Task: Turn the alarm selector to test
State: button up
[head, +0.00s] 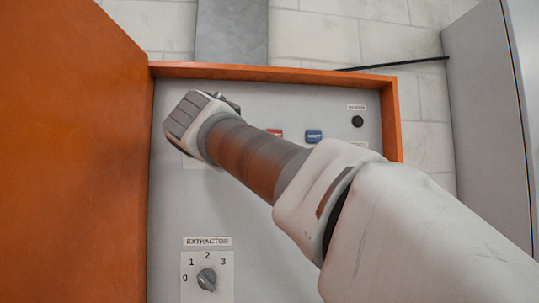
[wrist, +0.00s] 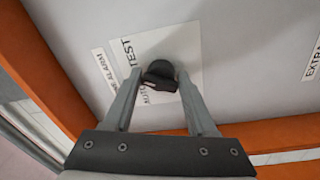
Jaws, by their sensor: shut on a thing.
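The alarm selector (wrist: 160,74) is a dark knob on a white plate (wrist: 182,48) beside an ALARM label (wrist: 105,70) in the wrist view. TEST is printed on the plate to the knob's upper left; other lettering below it is partly covered. My gripper (wrist: 160,80) has one finger on each side of the knob and is shut on it. I cannot tell exactly where the knob points. In the head view my wrist and arm hide the selector and the fingertips; only the back of my gripper shows at the panel's upper left.
The grey panel (head: 175,215) sits in an orange cabinet frame (head: 392,120), its orange door (head: 70,150) open at left. An EXTRACTOR dial (head: 207,279) is lower down. A red button (head: 275,132), a blue button (head: 314,136) and a black round part (head: 357,121) sit right of my gripper.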

jog(key=shift+w+a+f+m+h+b, duration=0.15)
jog(key=shift+m+b, duration=0.25)
jog(key=shift+m, duration=0.45)
jog(key=shift+s+d+f+m+h+b, duration=0.15)
jog(key=shift+f+m+b, duration=0.15)
jog(key=shift+m, duration=0.55)
jog(key=shift+w+a, duration=0.1)
jog(key=o, duration=1.2)
jog(key=shift+r, duration=0.2)
